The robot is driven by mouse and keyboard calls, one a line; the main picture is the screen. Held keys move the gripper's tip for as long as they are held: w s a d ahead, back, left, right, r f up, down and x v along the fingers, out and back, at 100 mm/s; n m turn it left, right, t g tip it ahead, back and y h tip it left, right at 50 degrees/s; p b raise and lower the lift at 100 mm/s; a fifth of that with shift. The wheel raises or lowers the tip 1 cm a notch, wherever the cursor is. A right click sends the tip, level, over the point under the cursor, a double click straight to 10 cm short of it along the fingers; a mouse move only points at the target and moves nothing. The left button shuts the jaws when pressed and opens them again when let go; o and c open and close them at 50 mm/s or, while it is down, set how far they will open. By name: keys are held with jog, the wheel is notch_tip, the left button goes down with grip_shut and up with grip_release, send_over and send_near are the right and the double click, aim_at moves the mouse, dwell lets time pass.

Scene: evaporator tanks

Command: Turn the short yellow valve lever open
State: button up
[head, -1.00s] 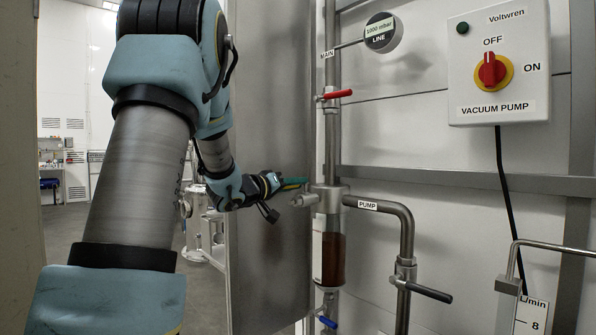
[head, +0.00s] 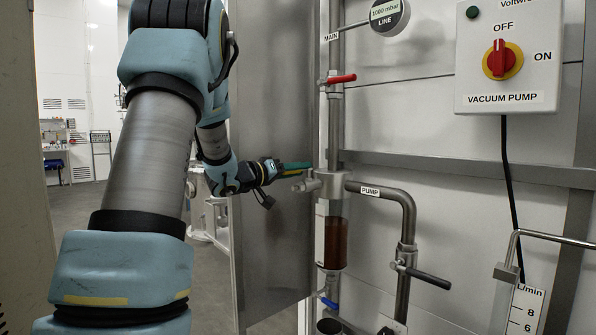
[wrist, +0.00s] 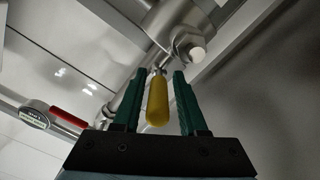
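The short yellow valve lever (wrist: 157,100) shows in the wrist view, its grip between the two green fingers of my gripper (wrist: 158,100). The fingers are apart, with a visible gap on each side of the lever. The lever's stem runs up to a grey metal valve body (wrist: 180,25) with a white-tipped fitting beside it. In the head view my gripper (head: 293,166) reaches right to the valve body on the vertical pipe. The yellow lever cannot be made out there.
A red lever (head: 340,79) is above on the same pipe and a blue lever (head: 329,303) below. A black-handled lever (head: 428,279) sits on the PUMP pipe. The vacuum pump box (head: 505,60) is at upper right. A metal panel (head: 275,230) stands behind my forearm.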

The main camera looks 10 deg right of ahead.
jog(key=shift+o, duration=0.6)
jog(key=b+v, duration=0.1)
jog(key=v, duration=0.9)
jog(key=shift+s+a+b, duration=0.25)
jog(key=shift+a+b, duration=0.05)
jog(key=shift+w, duration=0.1)
jog(key=s+a+f+n+t+y+p, duration=0.15)
jog(key=a+f+n+y+p, duration=0.35)
jog(key=a+f+y, duration=0.6)
jog(key=s+d+f+g+y+p, duration=0.1)
jog(key=s+f+g+y, duration=0.1)
jog(key=s, duration=0.9)
jog(key=s+d+f+m+g+y+p, duration=0.1)
jog(key=s+f+g+y, duration=0.1)
jog(key=s+f+g, duration=0.2)
jog(key=s+g, duration=0.3)
jog(key=s, duration=0.4)
jog(key=shift+s+f, duration=0.4)
